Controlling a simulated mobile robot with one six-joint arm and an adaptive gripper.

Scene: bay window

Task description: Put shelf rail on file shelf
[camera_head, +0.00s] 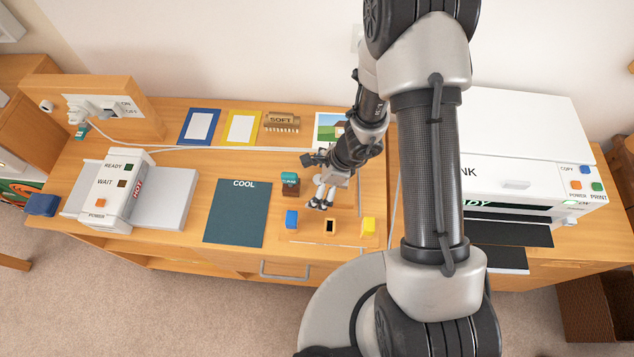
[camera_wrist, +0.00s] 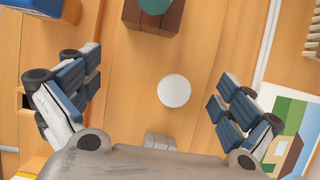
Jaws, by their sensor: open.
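My gripper (camera_head: 322,200) is open above the right part of the wooden desk; its two spread fingers also show in the wrist view (camera_wrist: 155,100). A white round disc (camera_wrist: 174,91) shows on the wood between the fingers, with nothing held. A low wooden strip (camera_head: 349,240) lies at the desk's front, with a blue block (camera_head: 291,219), a dark-faced wooden block (camera_head: 330,227) and a yellow block (camera_head: 368,225) along it. I cannot tell which piece is the shelf rail. I cannot identify the file shelf with certainty; my arm hides part of the desk.
A brown block with a green top (camera_head: 290,184) stands left of my gripper. A SOFT brush (camera_head: 281,122) and a landscape picture (camera_head: 330,129) lie behind. A dark COOL mat (camera_head: 237,213) and a HOT machine (camera_head: 123,190) are left. A white printer (camera_head: 525,140) stands right.

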